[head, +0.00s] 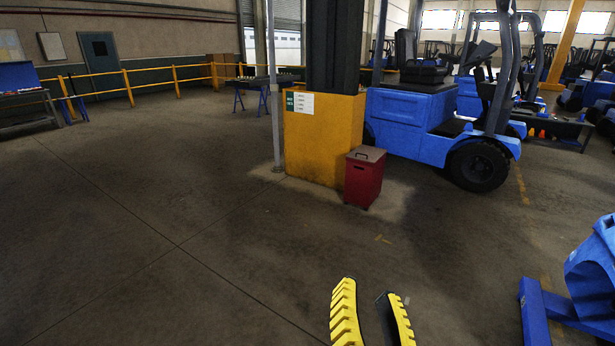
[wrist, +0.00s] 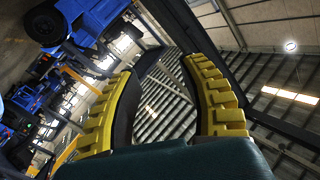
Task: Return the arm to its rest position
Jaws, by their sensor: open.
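My gripper (head: 371,300) shows at the bottom of the head view, with two yellow ribbed fingers pointing up. The fingers are apart and nothing is between them. In the wrist view my gripper (wrist: 158,62) is also open and empty, with the roof and its beams behind the fingers. The wrist view is tilted, with the floor and blue vehicles on its left side. The rest of the arm is outside the head view.
A red bin (head: 364,180) stands by a yellow pillar base (head: 322,138). A blue forklift (head: 430,118) is parked behind it. A blue machine part (head: 590,270) is at the lower right. Yellow railings (head: 127,88) line the back left. The floor (head: 150,220) at left is clear.

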